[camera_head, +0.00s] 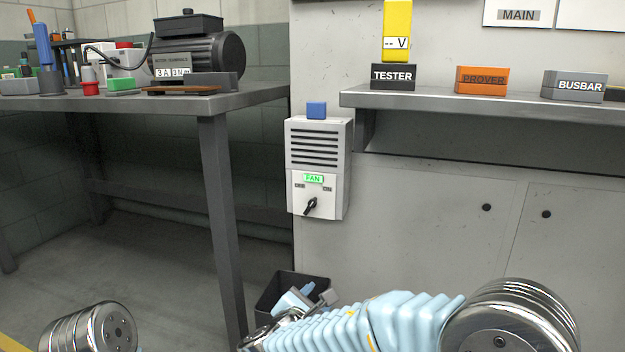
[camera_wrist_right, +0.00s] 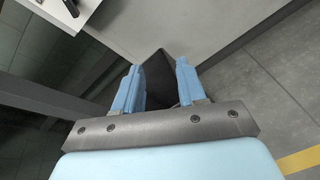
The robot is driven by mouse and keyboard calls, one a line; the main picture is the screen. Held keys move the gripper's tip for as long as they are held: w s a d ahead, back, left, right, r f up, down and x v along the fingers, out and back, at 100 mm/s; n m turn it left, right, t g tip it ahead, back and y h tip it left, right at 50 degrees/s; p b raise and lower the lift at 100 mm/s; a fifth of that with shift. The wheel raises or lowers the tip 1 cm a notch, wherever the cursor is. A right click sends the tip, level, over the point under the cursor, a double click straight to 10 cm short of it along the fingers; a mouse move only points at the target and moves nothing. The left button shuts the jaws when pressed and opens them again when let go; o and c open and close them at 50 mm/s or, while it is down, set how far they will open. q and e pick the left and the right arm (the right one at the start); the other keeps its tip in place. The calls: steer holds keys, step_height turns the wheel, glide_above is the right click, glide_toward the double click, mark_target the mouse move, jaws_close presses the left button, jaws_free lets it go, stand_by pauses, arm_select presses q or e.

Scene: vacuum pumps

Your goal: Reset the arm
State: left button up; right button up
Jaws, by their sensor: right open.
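My right arm comes in from the bottom right of the head view. Its gripper (camera_head: 308,296) is low, in front of the fan box and over a dark bin. In the right wrist view the two light blue fingers of the gripper (camera_wrist_right: 158,75) stand apart, and no held object shows between them. The dark bin (camera_wrist_right: 157,72) is seen in the gap. Of my left arm only a metal joint shows at the bottom left of the head view; its gripper is out of view.
A grey fan box (camera_head: 318,150) with a black knob (camera_head: 310,206) and lit green label hangs on the cabinet. The dark bin (camera_head: 283,283) stands on the floor. A workbench (camera_head: 215,102) with a motor (camera_head: 195,52) is left; a shelf (camera_head: 440,99) with labelled blocks is right.

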steer(key=s+d+f+m+g, duration=0.1)
steer(key=s+d+f+g, duration=0.15)
steer(key=f, duration=0.55)
steer(key=s+d+f+m+g, duration=0.2)
steer(key=d+f+g, duration=0.15)
steer(key=f, duration=0.45)
steer(key=s+d+f+m+g+y, duration=0.2)
steer(key=s+f+m+g+y, duration=0.25)
steer(key=s+f+m, duration=0.65)
steer(key=s+d+f+m+g+y, duration=0.25)
steer(key=s+f+m+y, duration=0.25)
steer(key=s+f+m, duration=0.5)
step_height(320, 180, up, 14)
steer(key=w+m+p, duration=0.1)
steer(key=m+p, duration=0.2)
steer(key=p, duration=1.3)
steer(key=shift+w+d+m, duration=0.15)
steer(key=shift+d+m, duration=0.1)
steer(key=shift+m, duration=0.15)
